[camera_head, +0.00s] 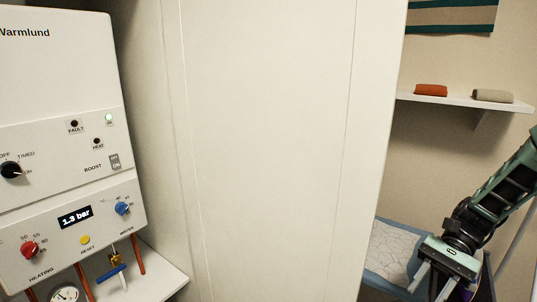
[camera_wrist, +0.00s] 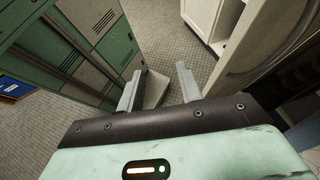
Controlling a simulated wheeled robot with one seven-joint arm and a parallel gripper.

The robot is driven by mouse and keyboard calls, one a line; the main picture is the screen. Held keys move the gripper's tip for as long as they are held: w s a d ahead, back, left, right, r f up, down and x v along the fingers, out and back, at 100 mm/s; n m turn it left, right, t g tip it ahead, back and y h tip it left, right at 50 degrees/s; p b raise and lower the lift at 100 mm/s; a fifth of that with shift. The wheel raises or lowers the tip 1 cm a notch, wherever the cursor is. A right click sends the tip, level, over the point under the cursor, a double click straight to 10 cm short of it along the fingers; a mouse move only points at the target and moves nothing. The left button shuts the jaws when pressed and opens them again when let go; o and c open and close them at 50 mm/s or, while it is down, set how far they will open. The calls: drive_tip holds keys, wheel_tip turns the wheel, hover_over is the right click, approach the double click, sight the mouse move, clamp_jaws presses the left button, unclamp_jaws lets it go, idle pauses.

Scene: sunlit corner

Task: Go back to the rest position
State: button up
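My gripper (camera_head: 432,287) is at the lower right of the head view, at the end of my green and black arm. It points downward, and its fingertips reach the bottom edge of that view. In the wrist view, the two grey fingers of my gripper (camera_wrist: 157,84) stand well apart with nothing held between them. Grey floor (camera_wrist: 172,48) shows beyond and between the fingers.
A white boiler (camera_head: 60,130) with knobs and a "1.3 bar" display is at left. A tall white panel (camera_head: 270,150) fills the middle. A wall shelf (camera_head: 460,100) holds folded cloths. Green lockers (camera_wrist: 85,45) and white cabinets (camera_wrist: 205,20) flank the floor.

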drive_tip(key=s+r+n+t+h, duration=0.5)
drive_tip(key=r+n+t+h, duration=0.3)
drive_tip(key=n+t+h, duration=0.15)
drive_tip(key=s+a+f+n+g+b, duration=0.1)
drive_tip(key=s+a+n, duration=0.3)
drive_tip(key=a, duration=0.5)
drive_tip(key=s+a+f+n+g+b, duration=0.1)
drive_tip(key=s+a+n+b, duration=0.3)
drive_tip(key=s+a, duration=0.5)
drive_tip(key=shift+s+a+f+n+g, duration=0.25)
drive_tip(key=shift+f+n+g, duration=0.1)
drive_tip(key=shift+f, duration=0.1)
drive_tip(key=shift+a, duration=0.15)
